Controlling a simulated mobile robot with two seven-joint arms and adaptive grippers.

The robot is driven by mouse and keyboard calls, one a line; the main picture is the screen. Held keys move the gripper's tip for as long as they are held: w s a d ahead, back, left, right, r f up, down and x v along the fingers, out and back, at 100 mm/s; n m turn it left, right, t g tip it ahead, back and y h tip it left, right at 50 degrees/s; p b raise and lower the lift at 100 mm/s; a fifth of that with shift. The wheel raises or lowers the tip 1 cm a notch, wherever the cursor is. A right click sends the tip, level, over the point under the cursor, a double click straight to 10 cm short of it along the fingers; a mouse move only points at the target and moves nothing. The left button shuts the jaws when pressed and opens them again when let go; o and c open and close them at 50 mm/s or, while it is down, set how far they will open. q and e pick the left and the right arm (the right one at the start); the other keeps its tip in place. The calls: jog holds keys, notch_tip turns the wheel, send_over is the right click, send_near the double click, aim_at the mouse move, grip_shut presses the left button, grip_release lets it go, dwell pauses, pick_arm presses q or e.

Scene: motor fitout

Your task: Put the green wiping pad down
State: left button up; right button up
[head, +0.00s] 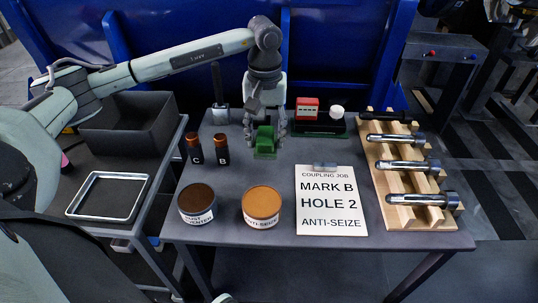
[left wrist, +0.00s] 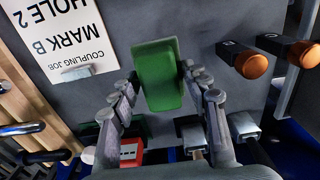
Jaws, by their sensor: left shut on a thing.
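The green wiping pad (head: 265,141) is a green block below my left gripper (head: 265,128), in the back middle of the grey table (head: 240,172). In the left wrist view the pad (left wrist: 157,75) sits between the two fingers of my left gripper (left wrist: 160,88), which is shut on it. The pad is at or just above the tabletop; I cannot tell whether it touches. My right gripper is not in view.
Bottles C (head: 193,148) and B (head: 222,150) stand left of the pad. Two cans (head: 197,203) (head: 261,205) and a job sheet (head: 330,202) are in front. A wooden rack (head: 392,180) with metal shafts is at right. A red box (head: 307,108) stands behind.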

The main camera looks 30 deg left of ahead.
pick_arm(q)
notch_tip(320, 180, down, 3)
jog(key=shift+r, duration=0.1)
notch_tip(320, 180, down, 3)
jog(key=shift+f, duration=0.25)
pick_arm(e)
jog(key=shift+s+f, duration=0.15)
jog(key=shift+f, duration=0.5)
pick_arm(q)
jog(key=shift+f, duration=0.1)
jog(key=o, duration=1)
jog(key=shift+o, duration=1.4)
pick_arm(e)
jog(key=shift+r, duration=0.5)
